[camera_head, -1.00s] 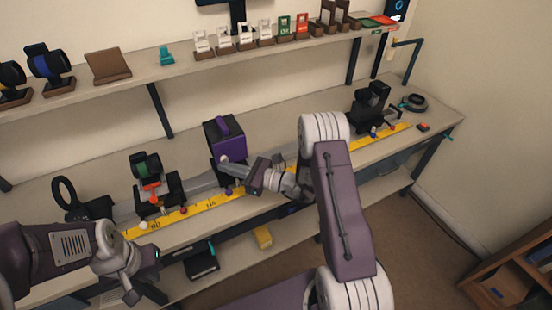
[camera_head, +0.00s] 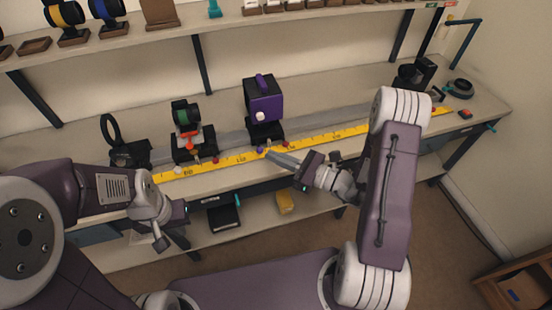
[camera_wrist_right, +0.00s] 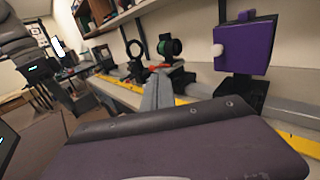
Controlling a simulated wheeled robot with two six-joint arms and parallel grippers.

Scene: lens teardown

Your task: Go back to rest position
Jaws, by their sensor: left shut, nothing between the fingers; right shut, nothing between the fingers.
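My right gripper (camera_head: 284,160) is shut and empty. Its tips point left, in front of the purple box (camera_head: 263,99) on the bench and apart from it. My left gripper (camera_head: 172,238) is shut and empty, low at the left in front of the bench's front edge. In the right wrist view the purple box (camera_wrist_right: 244,46) stands at the upper right, and the shut grey fingers of my right gripper (camera_wrist_right: 157,88) point toward the bench.
A yellow ruler (camera_head: 228,162) runs along the bench (camera_head: 420,160). A green-ringed lens mount (camera_head: 187,114) and a black ring stand (camera_head: 110,130) stand to the left. A black device (camera_head: 418,72) stands far right. A shelf (camera_head: 150,45) with small items runs above.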

